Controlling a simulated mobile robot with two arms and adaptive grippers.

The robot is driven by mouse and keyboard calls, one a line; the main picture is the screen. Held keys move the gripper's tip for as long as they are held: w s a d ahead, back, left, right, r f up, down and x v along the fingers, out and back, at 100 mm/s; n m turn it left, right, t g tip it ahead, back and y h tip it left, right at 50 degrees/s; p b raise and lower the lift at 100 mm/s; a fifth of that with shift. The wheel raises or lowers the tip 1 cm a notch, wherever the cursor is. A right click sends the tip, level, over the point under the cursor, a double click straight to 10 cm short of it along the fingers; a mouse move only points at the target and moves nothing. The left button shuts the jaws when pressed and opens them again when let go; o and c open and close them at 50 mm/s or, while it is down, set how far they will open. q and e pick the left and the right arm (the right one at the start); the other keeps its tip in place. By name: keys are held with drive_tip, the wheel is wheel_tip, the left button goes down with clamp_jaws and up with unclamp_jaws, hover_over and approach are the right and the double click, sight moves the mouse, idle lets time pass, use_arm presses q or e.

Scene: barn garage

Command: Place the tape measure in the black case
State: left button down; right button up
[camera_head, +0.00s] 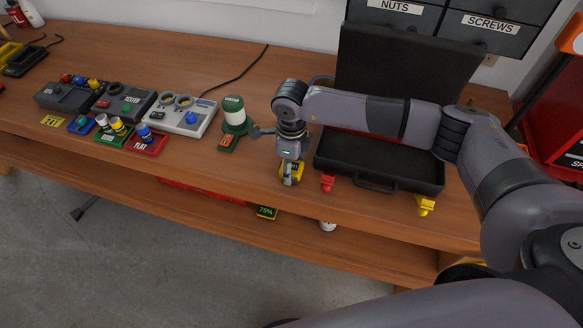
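The black case (437,184) stands open on the bench, its lid (405,75) raised at the back and its visible tray empty. My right arm crosses in front of the lid and over part of the tray. A yellow and black tape measure (297,173) is at the bench's front edge, just left of the case. My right gripper (291,163) points down right at the tape measure. The fingers are small and dark, so I cannot tell whether they are closed on it or whether it is lifted. My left gripper is not in view.
A green and white cylinder (235,112) stands left of my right gripper. A grey tester box (186,118) and several small coloured items lie farther left. Drawers (490,28) stand behind. Bare bench lies at left front.

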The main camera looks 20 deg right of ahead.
drive_tip(key=c, duration=0.8)
